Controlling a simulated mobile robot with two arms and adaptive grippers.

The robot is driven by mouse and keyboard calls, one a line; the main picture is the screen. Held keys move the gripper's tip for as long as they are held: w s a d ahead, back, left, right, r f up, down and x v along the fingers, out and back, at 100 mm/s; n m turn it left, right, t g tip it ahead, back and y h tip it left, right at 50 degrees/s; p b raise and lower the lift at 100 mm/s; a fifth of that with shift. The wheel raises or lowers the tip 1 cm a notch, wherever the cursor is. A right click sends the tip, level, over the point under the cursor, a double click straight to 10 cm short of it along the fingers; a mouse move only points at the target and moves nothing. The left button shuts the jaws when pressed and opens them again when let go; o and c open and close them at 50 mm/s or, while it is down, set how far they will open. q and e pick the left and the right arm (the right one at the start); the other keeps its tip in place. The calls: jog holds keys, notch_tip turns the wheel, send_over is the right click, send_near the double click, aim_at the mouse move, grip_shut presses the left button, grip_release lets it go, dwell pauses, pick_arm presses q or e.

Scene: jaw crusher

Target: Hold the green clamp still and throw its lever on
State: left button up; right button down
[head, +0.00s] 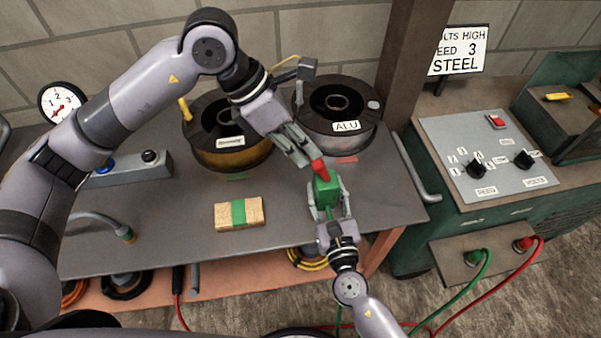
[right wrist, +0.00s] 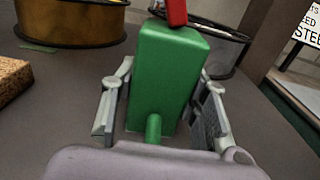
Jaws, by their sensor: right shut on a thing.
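The green clamp (head: 326,190) stands near the right front of the grey bench, and a red lever (head: 319,167) shows at its top. My right gripper (head: 327,200) is shut on the clamp, with one finger on each side. The clamp (right wrist: 168,75) fills the middle of the right wrist view, with the lever (right wrist: 176,12) cut off by the top edge. My left gripper (head: 306,154) comes down from the upper left, its fingertips at the lever. Whether they touch or grip it is hard to tell.
Two spools, one copper-coloured (head: 228,153) and one grey marked ALU (head: 347,140), stand behind the clamp. A tan block with a green band (head: 239,213) lies to the left. A control panel (head: 487,155) and a post (head: 414,55) are right. The bench's front middle is clear.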

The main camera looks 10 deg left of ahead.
aim_at(321, 171)
pick_arm(q)
jog(key=a+f+h, duration=0.2)
jog(key=s+a+f+m+h, duration=0.1)
jog(key=f+h, duration=0.1)
jog(key=h, duration=0.1)
jog(key=shift+s+a, duration=0.2)
jog(key=shift+a, duration=0.2)
grip_shut()
jog(key=a+f+t+h, duration=0.2)
jog(key=a+f+t, duration=0.1)
jog(key=a, duration=0.7)
jog(key=shift+s+a+f+t, duration=0.3)
jog(key=shift+f+t, duration=0.1)
jog(key=shift+f, duration=0.25)
jog(key=d+r+x, duration=0.1)
jog(key=r+x, duration=0.1)
jog(key=x, duration=1.1)
jog(key=shift+r, duration=0.4)
